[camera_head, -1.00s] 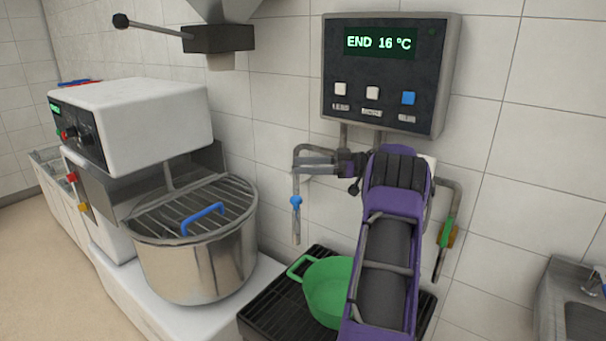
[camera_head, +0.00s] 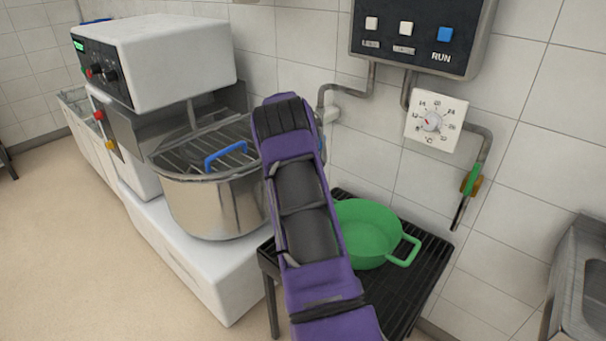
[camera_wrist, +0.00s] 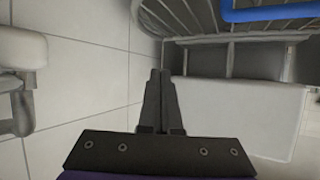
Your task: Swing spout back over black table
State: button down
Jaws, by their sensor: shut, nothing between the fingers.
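The grey spout pipe (camera_head: 345,88) comes out below the control box and bends down on the left. Its lower part is mostly hidden behind my purple arm; a bit of blue shows at the arm's edge. The black slatted table (camera_head: 412,290) stands below, with a green pot (camera_head: 365,235) on it. In the wrist view my gripper (camera_wrist: 160,75) is shut and empty, fingers pointing toward the mixer's white base. A grey pipe with a whitish fitting (camera_wrist: 18,100) is at the left of that view, apart from the fingers. The head view hides my gripper behind my arm.
A steel mixer bowl (camera_head: 215,205) with a wire guard and blue handle (camera_head: 226,156) stands left of my arm. A dial (camera_head: 436,121) and a second pipe with a green lever (camera_head: 473,185) are on the wall. A steel sink (camera_head: 580,290) is at right.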

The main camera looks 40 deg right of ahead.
notch_tip(320, 180, down, 5)
jog(key=s+a+m+g+h, duration=0.1)
jog(key=s+m+g+h, duration=0.1)
jog(key=m+g+h, duration=0.3)
jog(key=s+a+r+m+g+h+b, duration=0.15)
jog(key=s+a+m+g+h, duration=0.25)
jog(key=s+a+m+g, duration=0.5)
jog(key=s+a+r+m+g+h, duration=0.25)
jog(key=s+a+m+g, duration=0.4)
jog(key=s+a, duration=0.55)
jog(key=r+x, duration=0.1)
jog(key=x, duration=1.4)
jog(key=shift+d+f+n+h+p, duration=0.2)
jog(key=shift+f+n+h+p, duration=0.15)
jog(key=shift+n+p, duration=0.1)
